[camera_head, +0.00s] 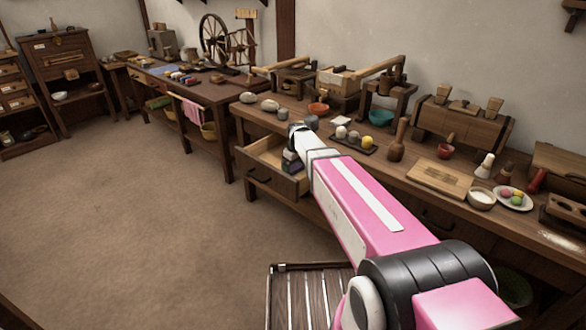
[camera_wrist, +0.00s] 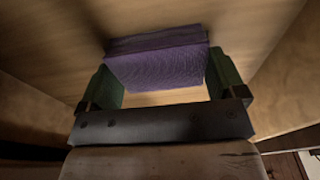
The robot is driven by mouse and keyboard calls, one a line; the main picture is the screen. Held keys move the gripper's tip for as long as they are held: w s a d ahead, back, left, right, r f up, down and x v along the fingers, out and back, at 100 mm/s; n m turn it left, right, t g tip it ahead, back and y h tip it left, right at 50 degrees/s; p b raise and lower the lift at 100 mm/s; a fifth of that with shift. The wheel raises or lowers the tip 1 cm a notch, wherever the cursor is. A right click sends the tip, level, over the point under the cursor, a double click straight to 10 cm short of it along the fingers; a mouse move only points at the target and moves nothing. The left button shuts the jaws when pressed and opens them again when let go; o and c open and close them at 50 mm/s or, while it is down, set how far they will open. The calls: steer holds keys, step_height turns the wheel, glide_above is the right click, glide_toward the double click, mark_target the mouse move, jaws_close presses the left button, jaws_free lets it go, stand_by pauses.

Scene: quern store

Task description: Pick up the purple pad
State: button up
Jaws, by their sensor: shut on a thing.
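The purple pad (camera_wrist: 157,62) is a dark, textured block in the wrist view, between the two green-lined fingers of my gripper (camera_wrist: 163,78). My gripper is shut on it, with a finger against each side. Pale wood shows behind and below the pad. In the head view, my gripper (camera_head: 291,162) is down inside the open drawer (camera_head: 262,152) of the long bench. The pad is too small and covered to make out there.
The drawer's wooden walls (camera_wrist: 32,105) rise on both sides in the wrist view. Above the drawer, the bench top (camera_head: 440,187) holds stones, bowls, a dark tray of balls (camera_head: 352,143), a wooden pestle (camera_head: 398,140) and a board. The floor (camera_head: 130,220) at left is clear.

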mark_target(293, 166)
steer(key=shift+r, duration=0.1)
step_height(293, 166, up, 18)
stand_by(0.8)
steer(key=shift+o, duration=0.7)
steer(key=shift+s+d, duration=0.1)
